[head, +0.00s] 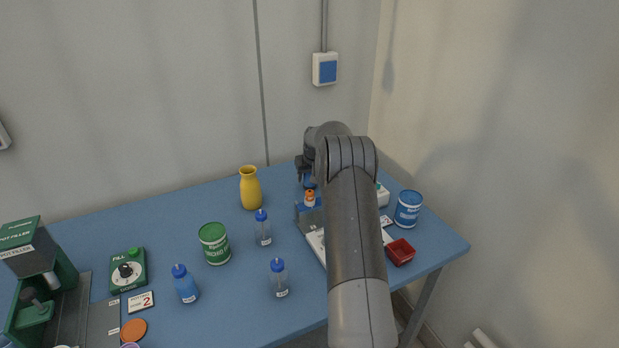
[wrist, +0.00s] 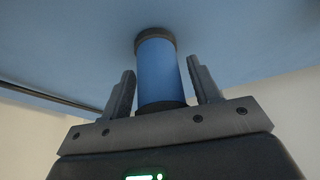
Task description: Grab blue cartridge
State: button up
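The blue cartridge (wrist: 160,72), a blue cylinder with dark end bands, stands between the two fingers of my gripper (wrist: 160,66) in the wrist view. Narrow gaps show between it and each finger, so the gripper looks open around it, not closed on it. The cartridge's dark far end reaches past the fingertips toward the blue table surface. In the head view, my gripper (head: 303,174) is at the back right of the table, with a small part of the cartridge (head: 308,182) showing below it. My arm hides much of that area.
On the blue table (head: 115,220), an orange-capped bottle (head: 309,198) stands close to the gripper. A yellow vase (head: 250,188), a green can (head: 214,243) and blue-capped bottles (head: 263,229) stand left. A blue-white can (head: 408,208) and a red tray (head: 400,252) are right, near the table edge.

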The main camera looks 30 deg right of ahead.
jog(key=c, duration=0.7)
